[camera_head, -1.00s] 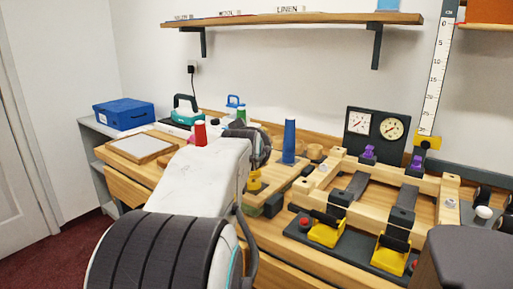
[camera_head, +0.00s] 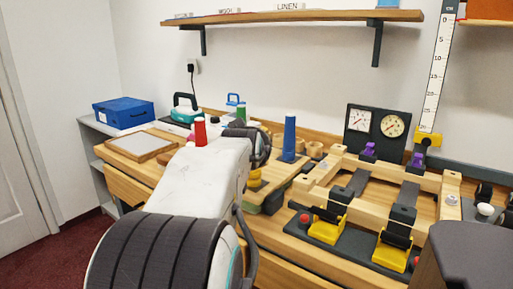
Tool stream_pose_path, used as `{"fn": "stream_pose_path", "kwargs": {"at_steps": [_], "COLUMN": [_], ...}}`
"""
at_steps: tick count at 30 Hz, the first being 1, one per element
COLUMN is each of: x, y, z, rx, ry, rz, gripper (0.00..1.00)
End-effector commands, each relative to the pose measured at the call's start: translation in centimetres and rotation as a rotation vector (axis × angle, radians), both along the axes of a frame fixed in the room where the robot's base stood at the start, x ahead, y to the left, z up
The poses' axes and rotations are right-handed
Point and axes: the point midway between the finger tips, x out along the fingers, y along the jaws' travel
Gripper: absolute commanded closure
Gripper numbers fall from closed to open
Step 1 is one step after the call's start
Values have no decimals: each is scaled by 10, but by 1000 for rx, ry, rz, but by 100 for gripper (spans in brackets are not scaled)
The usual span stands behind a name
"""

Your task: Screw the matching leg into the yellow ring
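My arm reaches away from me over the wooden counter. The dark end of my arm with my gripper (camera_head: 254,150) shows only in part past the white link, and its fingers cannot be made out. A small yellow piece (camera_head: 254,179) shows just below it, at the counter board. I cannot tell whether this is the yellow ring or a leg, or whether my gripper touches it. A tall blue tapered piece (camera_head: 290,136) stands upright to the right of my gripper. A red one (camera_head: 200,131) and a green one (camera_head: 241,112) stand further left and behind, partly hidden.
A wooden frame (camera_head: 345,228) with yellow clamps (camera_head: 327,228) and purple knobs (camera_head: 369,150) fills the right of the counter. Gauges (camera_head: 377,124) stand behind it. A framed tray (camera_head: 140,147) and a blue box (camera_head: 124,112) are at left. A shelf (camera_head: 300,18) hangs above.

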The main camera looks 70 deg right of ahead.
Motion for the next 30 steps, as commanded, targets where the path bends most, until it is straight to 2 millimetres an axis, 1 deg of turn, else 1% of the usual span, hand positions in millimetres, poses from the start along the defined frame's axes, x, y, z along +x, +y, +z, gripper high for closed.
{"fn": "stream_pose_path", "kwargs": {"at_steps": [21, 22, 25, 30], "x": [0, 0, 0, 0], "y": [0, 0, 0, 0], "z": [-4, -4, -3, -3], "rx": [-1, -1, -1, -1], "ry": [0, 0, 0, 0], "rz": [0, 0, 0, 0], "gripper": [88, 51, 42, 41]}}
